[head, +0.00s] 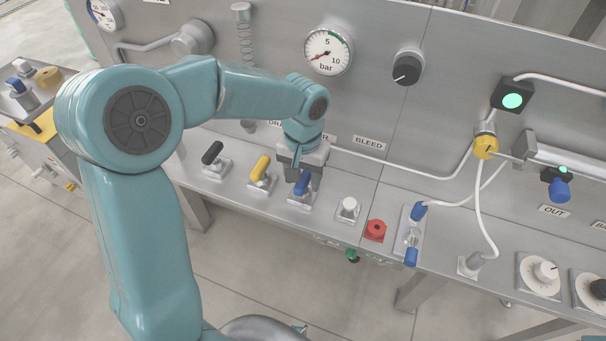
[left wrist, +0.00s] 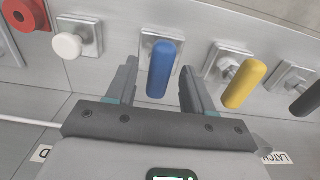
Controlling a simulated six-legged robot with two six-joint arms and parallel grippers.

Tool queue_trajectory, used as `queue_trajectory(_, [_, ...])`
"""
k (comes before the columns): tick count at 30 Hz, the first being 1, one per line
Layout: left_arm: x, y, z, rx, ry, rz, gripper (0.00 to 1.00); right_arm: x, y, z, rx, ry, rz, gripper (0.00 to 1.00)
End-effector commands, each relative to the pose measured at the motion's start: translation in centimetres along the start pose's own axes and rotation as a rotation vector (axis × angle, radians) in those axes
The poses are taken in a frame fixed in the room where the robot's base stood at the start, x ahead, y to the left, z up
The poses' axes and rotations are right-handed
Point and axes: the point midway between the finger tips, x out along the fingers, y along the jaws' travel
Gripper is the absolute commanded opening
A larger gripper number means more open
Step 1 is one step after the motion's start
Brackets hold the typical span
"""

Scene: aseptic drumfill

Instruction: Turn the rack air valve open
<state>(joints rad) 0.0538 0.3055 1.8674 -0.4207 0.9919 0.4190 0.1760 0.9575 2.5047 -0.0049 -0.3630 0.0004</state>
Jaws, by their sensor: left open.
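The blue lever handle (head: 302,183) stands on a square metal plate on the sloping lower panel, below a partly hidden label ending in "R". It shows larger in the left wrist view (left wrist: 164,70), with its plate behind it. I take it as the rack air valve; its full label cannot be read. My left gripper (head: 297,172) is right above the handle and partly hides it. In the left wrist view my left gripper (left wrist: 159,72) is open, with one finger on each side of the blue handle and gaps visible. My right gripper is not in view.
A yellow lever (head: 260,168) and a black lever (head: 213,153) stand to the left. A white knob (head: 349,205) and a red button (head: 375,230) are to the right. A bar gauge (head: 327,50) is on the wall above, its red needle at the low end.

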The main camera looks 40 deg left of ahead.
Motion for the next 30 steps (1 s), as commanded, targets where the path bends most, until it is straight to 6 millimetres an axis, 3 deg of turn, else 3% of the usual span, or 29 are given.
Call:
queue_trajectory(6, [0.0, 0.0, 0.0, 0.0, 0.0, 0.0, 0.49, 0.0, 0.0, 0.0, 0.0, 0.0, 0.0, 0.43])
queue_trajectory(9, [0.0, 0.0, 0.0, 0.0, 0.0, 0.0, 0.16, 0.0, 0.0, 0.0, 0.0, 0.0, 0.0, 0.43])
queue_trajectory(11, [0.0, 0.0, 0.0, 0.0, 0.0, 0.0, 0.0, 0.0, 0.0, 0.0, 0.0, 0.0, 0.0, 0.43])
queue_trajectory(22, [0.1, 0.0, 0.0, -0.045, 0.001, 0.0, 0.0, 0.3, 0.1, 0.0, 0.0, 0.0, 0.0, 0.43])
queue_trajectory(30, [0.2, 0.0, 0.0, -0.22, 0.001, -0.001, 0.0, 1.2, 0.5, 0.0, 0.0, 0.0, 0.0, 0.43])
